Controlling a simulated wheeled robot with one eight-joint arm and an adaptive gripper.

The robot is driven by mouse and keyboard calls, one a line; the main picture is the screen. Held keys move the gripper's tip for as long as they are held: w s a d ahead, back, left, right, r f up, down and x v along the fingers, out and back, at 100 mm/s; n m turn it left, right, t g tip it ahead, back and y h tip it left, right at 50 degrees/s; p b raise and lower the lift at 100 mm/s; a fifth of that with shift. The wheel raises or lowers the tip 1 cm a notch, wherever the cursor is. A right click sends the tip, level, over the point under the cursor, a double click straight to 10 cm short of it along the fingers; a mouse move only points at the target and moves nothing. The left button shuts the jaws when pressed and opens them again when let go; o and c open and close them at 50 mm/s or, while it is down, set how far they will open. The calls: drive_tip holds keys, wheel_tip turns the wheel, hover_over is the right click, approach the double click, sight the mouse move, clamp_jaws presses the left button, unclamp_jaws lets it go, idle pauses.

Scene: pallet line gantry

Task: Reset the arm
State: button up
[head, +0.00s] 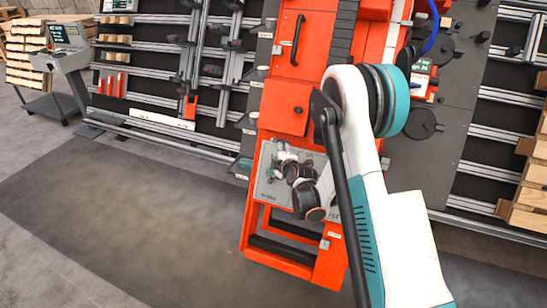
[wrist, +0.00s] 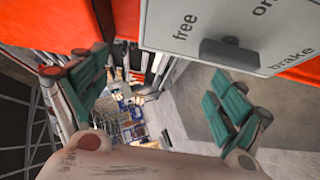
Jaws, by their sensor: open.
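My gripper (wrist: 160,100) is open in the wrist view, its two green-padded fingers wide apart with nothing between them. A light grey panel (wrist: 222,18) with the words "free", "brake" and a partly cut-off word crosses the top right of that view. A dark block-shaped handle (wrist: 232,55) sticks out from it, above the right finger. In the head view the same grey panel (head: 267,188) is on the front of the orange machine. My white and teal arm reaches over it, and my wrist hides much of the panel. I cannot tell whether a finger touches it.
The orange machine (head: 285,108) has a door with a black handle (head: 298,42) above the panel and an open orange frame (head: 290,258) below. Rail racks stand on both sides. A screen cart (head: 72,62) is far left, wooden pallets (head: 530,190) far right. The dark floor mat (head: 130,205) is clear.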

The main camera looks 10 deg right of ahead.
drive_tip(key=s+a+r+m+g, duration=0.3)
drive_tip(key=s+r+m, duration=0.4)
drive_tip(key=s+r, duration=1.05)
drive_tip(key=s+d+r+m+g, duration=0.1)
drive_tip(key=s+m, duration=0.3)
drive_tip(key=s, duration=1)
drive_tip(key=s+r+m+g+h, duration=0.1)
drive_tip(key=s+m, duration=0.3)
drive_tip(key=s, duration=1)
drive_tip(key=shift+s+d+r+g+h, duration=0.15)
drive_tip(key=shift+d+r+g+h, duration=0.2)
drive_tip(key=shift+g, duration=0.45)
